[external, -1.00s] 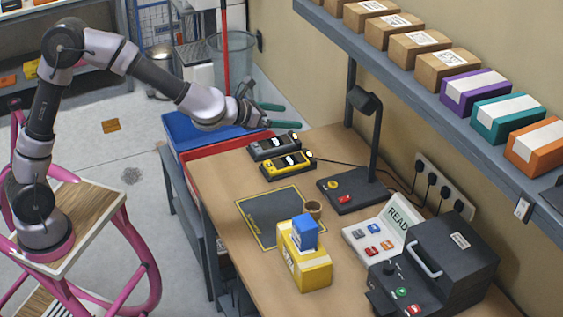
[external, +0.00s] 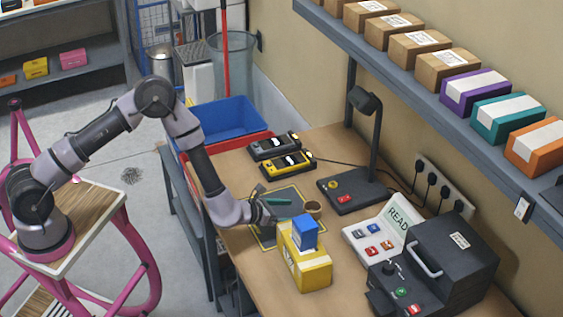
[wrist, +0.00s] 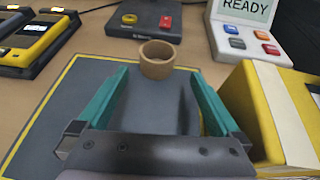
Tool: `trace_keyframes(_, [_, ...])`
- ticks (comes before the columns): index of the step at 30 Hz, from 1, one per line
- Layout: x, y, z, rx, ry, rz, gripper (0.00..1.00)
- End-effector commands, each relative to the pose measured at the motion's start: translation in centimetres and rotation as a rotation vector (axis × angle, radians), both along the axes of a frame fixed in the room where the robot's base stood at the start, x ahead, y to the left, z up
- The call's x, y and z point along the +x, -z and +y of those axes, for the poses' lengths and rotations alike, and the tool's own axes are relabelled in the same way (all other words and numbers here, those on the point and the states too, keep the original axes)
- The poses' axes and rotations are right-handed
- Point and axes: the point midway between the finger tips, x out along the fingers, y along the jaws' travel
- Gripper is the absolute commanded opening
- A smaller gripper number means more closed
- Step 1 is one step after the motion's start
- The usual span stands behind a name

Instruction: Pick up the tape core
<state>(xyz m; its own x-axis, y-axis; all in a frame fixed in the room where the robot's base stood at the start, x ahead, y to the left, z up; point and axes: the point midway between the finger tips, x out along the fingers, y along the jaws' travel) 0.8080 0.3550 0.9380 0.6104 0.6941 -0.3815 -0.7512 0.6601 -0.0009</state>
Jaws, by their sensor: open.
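The tape core (external: 313,208) is a short brown cardboard ring at the far edge of the dark mat (external: 264,240). In the wrist view the tape core (wrist: 158,60) stands upright on its end, just past and between my fingertips. My gripper (external: 290,205) is low over the mat with its two teal fingers spread. In the wrist view my gripper (wrist: 162,78) is open and nothing is between the fingers. The yellow box (external: 305,262) with the blue box (external: 303,233) on top stands close to the right finger.
A lamp (external: 350,188) stands behind the tape core. Two handheld devices (external: 287,164) lie at the far left of the table. A console reading READY (external: 383,235) and a dark machine (external: 440,265) are at the right. Blue (external: 225,120) and red bins sit beyond.

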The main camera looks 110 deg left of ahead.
Motion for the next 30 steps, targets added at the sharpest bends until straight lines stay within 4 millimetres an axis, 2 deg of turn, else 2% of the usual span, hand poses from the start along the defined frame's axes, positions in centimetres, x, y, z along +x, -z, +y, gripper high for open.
trace_keyframes(3, [1.1,0.7,1.4,0.0,-0.002,0.0,1.0])
trace_keyframes(11, [2.4,1.4,3.0,0.001,-0.001,0.001,1.0])
trace_keyframes(18, [4.3,2.6,5.7,-0.001,-0.001,0.002,1.0])
trace_keyframes(28, [4.9,2.8,6.2,0.0,0.0,0.001,1.0])
trace_keyframes(29, [4.9,2.8,6.2,0.0,0.0,0.001,0.92])
trace_keyframes(30, [4.9,2.8,6.2,0.0,0.0,0.001,0.77])
